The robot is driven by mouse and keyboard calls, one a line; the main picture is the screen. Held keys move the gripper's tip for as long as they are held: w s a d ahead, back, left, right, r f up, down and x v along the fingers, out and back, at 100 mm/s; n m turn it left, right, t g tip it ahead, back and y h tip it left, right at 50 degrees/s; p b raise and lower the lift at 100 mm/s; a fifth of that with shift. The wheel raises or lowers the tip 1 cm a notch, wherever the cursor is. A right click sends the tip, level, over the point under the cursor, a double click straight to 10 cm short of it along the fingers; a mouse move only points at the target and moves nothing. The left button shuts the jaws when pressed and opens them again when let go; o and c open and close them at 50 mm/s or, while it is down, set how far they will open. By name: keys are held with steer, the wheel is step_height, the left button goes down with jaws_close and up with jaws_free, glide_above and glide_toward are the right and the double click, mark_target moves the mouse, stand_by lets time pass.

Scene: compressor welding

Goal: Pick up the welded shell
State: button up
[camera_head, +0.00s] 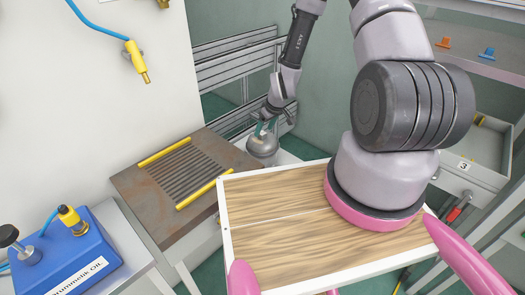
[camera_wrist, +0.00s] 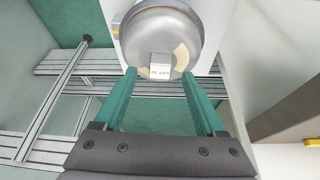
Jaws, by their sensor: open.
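The welded shell (camera_head: 262,147) is a rounded grey metal body behind the rusty-brown table. In the wrist view the shell (camera_wrist: 160,25) fills the top middle, with a small white label on its near side and a tan patch on its right. My gripper (camera_head: 265,127) is at the shell's top in the head view. In the wrist view my gripper (camera_wrist: 160,74) has its teal fingers apart, with the tips at the shell's lower edge, one on each side of the label. Nothing is held between them. Whether the fingertips touch the shell is unclear.
The brown table (camera_head: 135,185) with a slotted plate and yellow bars stands left of the shell. A wood-topped tray (camera_head: 290,250) lies in front. A metal rail frame (camera_head: 235,60) stands behind. A blue oil box (camera_head: 75,255) is at lower left.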

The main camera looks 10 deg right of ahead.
steer(key=shift+x, duration=1.2)
jaws_close()
stand_by(0.5)
